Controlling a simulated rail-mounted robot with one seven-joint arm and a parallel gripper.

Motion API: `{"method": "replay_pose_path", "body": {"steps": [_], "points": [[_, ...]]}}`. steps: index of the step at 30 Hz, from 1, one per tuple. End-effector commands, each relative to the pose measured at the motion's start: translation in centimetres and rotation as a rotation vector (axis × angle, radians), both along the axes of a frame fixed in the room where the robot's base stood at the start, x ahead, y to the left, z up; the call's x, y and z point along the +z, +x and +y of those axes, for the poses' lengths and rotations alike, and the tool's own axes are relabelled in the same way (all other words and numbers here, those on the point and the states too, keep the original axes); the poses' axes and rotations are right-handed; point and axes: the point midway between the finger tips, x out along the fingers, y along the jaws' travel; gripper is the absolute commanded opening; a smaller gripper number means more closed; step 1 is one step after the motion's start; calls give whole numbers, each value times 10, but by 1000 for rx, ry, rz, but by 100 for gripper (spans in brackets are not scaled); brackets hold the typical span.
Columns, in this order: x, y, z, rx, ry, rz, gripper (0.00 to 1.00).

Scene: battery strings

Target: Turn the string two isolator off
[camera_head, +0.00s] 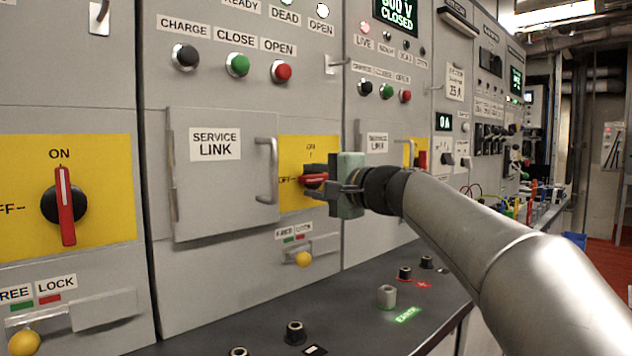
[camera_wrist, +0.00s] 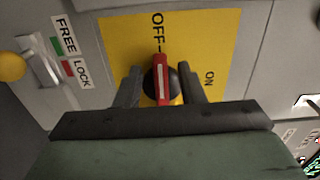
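The isolator under my gripper has a red handle (camera_wrist: 162,78) on a black knob (camera_wrist: 150,84), set on a yellow plate (camera_wrist: 120,40). In the wrist view the handle points at the OFF mark, with ON off to the right. In the head view the handle (camera_head: 315,180) lies nearly level toward OFF, partly hidden by my gripper. My gripper (camera_wrist: 160,88) is open, one finger on each side of the handle, with gaps showing. It also shows in the head view (camera_head: 322,190). The plates in view carry no readable string number.
Another isolator (camera_head: 65,205) on the left panel points up to ON. A service link door (camera_head: 225,205) with a handle stands left of my gripper. A yellow lock knob (camera_head: 303,259) sits below. A dark ledge (camera_head: 345,305) with small posts runs beneath.

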Motion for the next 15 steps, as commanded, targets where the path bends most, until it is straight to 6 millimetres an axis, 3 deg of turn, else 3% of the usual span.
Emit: {"method": "replay_pose_path", "body": {"steps": [8, 15], "points": [[0, -11, -13, -3, -1, -1, 35], [1, -49, -53, -4, 0, -1, 35]]}}
